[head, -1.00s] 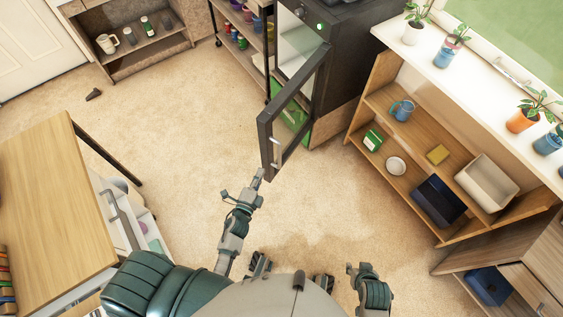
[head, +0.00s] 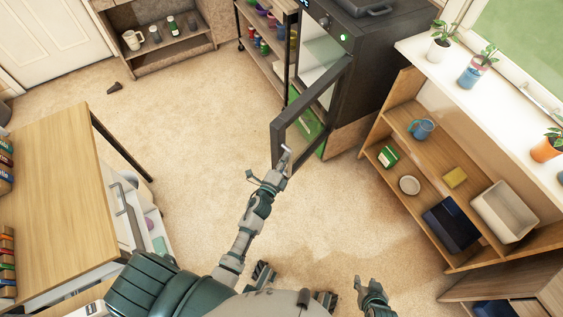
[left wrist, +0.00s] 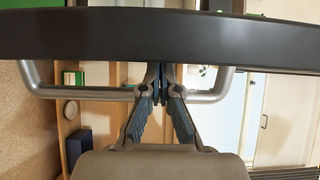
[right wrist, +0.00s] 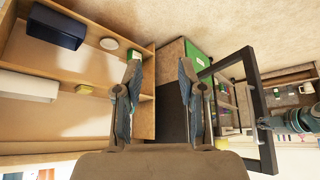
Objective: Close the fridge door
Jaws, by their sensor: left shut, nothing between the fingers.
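The fridge (head: 372,52) is a dark cabinet at the upper middle of the head view. Its dark-framed glass door (head: 277,133) stands open, swung out toward me. My left gripper (head: 283,160) is shut and empty at the door's free end, beside the handle. In the left wrist view the shut fingertips (left wrist: 160,70) are close to the metal handle bar (left wrist: 75,93) and the dark door edge (left wrist: 160,36); I cannot tell whether they touch. My right gripper (right wrist: 160,68) is open and empty, away from the door, which also shows in the right wrist view (right wrist: 257,100).
A wooden shelf (head: 405,95) with a mug, boxes and bins stands to the right of the fridge. A wheeled rack (head: 262,62) stands to its left. A wooden-topped table (head: 55,190) is on the left. The carpet (head: 190,120) between is clear.

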